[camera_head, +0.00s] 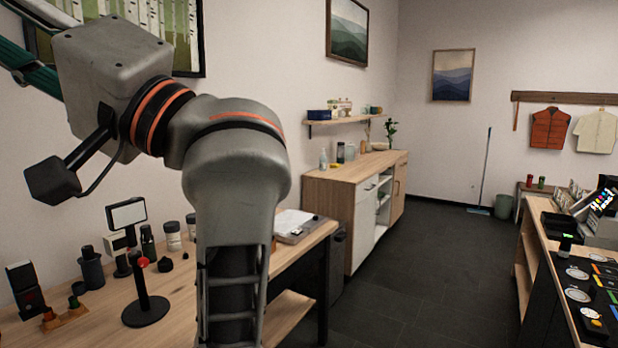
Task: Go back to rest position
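A large grey arm of mine with orange rings fills the left half of the head view and bends downward over the wooden table (180,283). Its lower part runs out of the bottom of the picture, and no gripper fingers show. My other gripper is also out of view. I cannot see whether either gripper is open or holds anything.
On the table are a black stand with a white panel (127,214), a dark bottle (91,270), jars (173,236) and a clipboard (294,224). A cabinet (333,215) stands behind. A counter with devices (548,262) is at right. Dark floor (430,275) between is clear.

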